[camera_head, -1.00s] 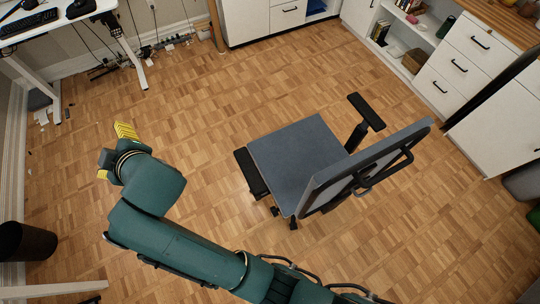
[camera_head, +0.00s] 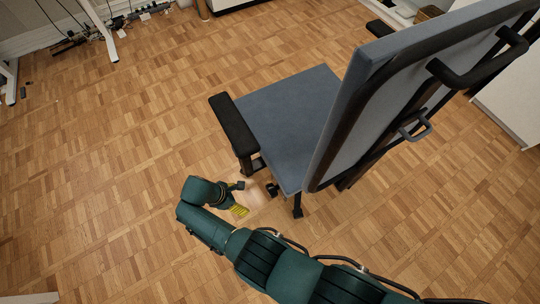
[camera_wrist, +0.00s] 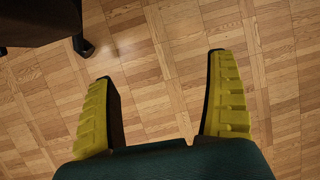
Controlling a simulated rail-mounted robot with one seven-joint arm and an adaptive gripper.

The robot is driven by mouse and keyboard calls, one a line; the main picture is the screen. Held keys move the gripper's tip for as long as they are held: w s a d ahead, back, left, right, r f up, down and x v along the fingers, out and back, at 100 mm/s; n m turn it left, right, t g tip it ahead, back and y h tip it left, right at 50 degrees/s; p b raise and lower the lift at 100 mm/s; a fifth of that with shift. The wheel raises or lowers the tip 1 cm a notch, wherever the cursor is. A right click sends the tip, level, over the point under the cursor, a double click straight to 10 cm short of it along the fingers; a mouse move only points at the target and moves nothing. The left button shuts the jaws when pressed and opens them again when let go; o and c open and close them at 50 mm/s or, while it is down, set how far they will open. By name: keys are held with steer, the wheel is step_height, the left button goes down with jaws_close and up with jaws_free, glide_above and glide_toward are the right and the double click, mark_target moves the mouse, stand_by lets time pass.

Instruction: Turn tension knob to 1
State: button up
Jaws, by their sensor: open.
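The office chair has a blue-grey seat (camera_head: 285,115) and a tall blue-grey backrest (camera_head: 385,75), seen from behind and above. No tension knob can be made out; the seat hides the chair's underside. My gripper (camera_head: 240,197) is low over the floor, just in front-left of the chair's lower edge in the head view, apart from the seat. In the wrist view my gripper (camera_wrist: 160,66) is open, its two yellow-padded fingers wide apart with only wood floor between them. A dark chair part with a black foot (camera_wrist: 84,46) shows at upper left there.
A black armrest (camera_head: 232,125) stands at the seat's left side. A black chair foot (camera_head: 298,208) shows below the seat. A white desk leg (camera_head: 100,30) and cables lie at the upper left. The parquet floor (camera_head: 110,170) left of the chair is clear.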

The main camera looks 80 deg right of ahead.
mark_target(269, 189)
steer(key=s+d+p, duration=0.1)
steer(key=s+d, duration=0.1)
steer(key=s, duration=0.1)
steer(key=s+d, duration=0.2)
steer(key=s, duration=0.1)
steer(key=s+d+p, duration=0.1)
steer(key=s+d, duration=0.1)
steer(key=s, duration=0.1)
steer(key=shift+s+d+r+p, duration=0.1)
steer(key=shift+s+d+p, duration=0.15)
steer(key=shift+p, duration=0.1)
steer(key=shift+b+x, duration=0.95)
steer(key=shift+x, duration=0.55)
steer(key=c, duration=1.2)
steer(key=shift+a+r+p, duration=0.1)
steer(key=shift+p, duration=0.2)
